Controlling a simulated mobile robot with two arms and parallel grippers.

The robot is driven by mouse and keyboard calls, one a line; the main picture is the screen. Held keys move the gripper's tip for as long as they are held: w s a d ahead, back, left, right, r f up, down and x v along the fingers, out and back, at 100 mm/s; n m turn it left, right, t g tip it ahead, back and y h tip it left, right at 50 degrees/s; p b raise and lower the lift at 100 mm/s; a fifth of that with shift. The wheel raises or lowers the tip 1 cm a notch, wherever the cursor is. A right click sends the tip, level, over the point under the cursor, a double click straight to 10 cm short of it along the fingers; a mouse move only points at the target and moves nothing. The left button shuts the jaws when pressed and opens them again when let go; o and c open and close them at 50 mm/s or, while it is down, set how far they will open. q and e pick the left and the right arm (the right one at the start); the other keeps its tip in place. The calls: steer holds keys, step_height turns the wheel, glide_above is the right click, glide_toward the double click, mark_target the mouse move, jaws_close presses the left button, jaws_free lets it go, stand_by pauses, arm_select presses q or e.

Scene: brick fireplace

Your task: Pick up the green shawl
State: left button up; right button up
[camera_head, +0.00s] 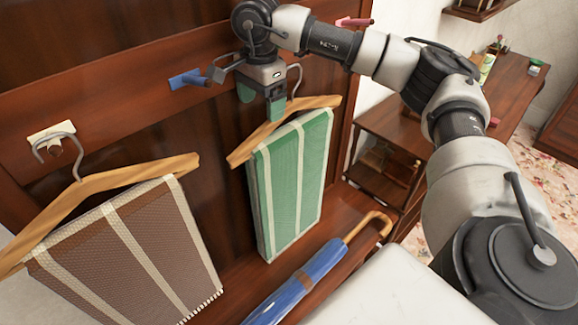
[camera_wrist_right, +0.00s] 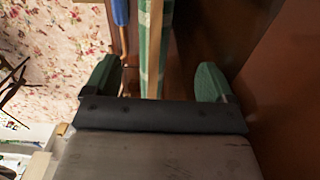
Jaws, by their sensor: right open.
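The green shawl (camera_head: 292,185) with pale stripes hangs folded over a wooden hanger (camera_head: 322,102) against the dark wood panel. My right gripper (camera_head: 261,101) is open just above the shawl, at the hanger's top, partly hiding the metal hook. In the right wrist view, the green-tipped fingers of my right gripper (camera_wrist_right: 158,82) stand apart. A narrow edge of the green shawl (camera_wrist_right: 145,62) and the hanger's wood (camera_wrist_right: 155,45) show between them, with gaps on both sides. My left gripper is in neither view.
A brown shawl (camera_head: 130,245) hangs on another hanger (camera_head: 100,195) at left, from a pale peg (camera_head: 50,135). A blue peg (camera_head: 188,78) and a red peg (camera_head: 355,22) stick out. A blue umbrella (camera_head: 300,285) lies below. A wooden desk (camera_head: 470,115) stands at right.

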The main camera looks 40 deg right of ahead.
mark_target(265, 126)
steer(key=f, duration=0.3)
steer(key=shift+s+d+f+b, duration=0.1)
steer(key=shift+s+f+b, duration=0.15)
steer(key=shift+s+b, duration=0.15)
steer(key=shift+w+f, duration=0.3)
steer(key=shift+f, duration=0.1)
steer(key=f+b, duration=0.1)
steer(key=f, duration=0.1)
steer(key=f+b, duration=0.1)
steer(key=shift+s+f+b, duration=0.25)
steer(key=shift+f+b, duration=0.1)
steer(key=shift+f, duration=0.4)
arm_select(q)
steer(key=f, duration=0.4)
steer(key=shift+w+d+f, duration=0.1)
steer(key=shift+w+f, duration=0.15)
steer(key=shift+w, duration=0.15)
arm_select(e)
steer(key=shift+w, duration=0.15)
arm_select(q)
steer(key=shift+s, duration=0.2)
arm_select(e)
steer(key=shift+r, duration=0.15)
jaws_close()
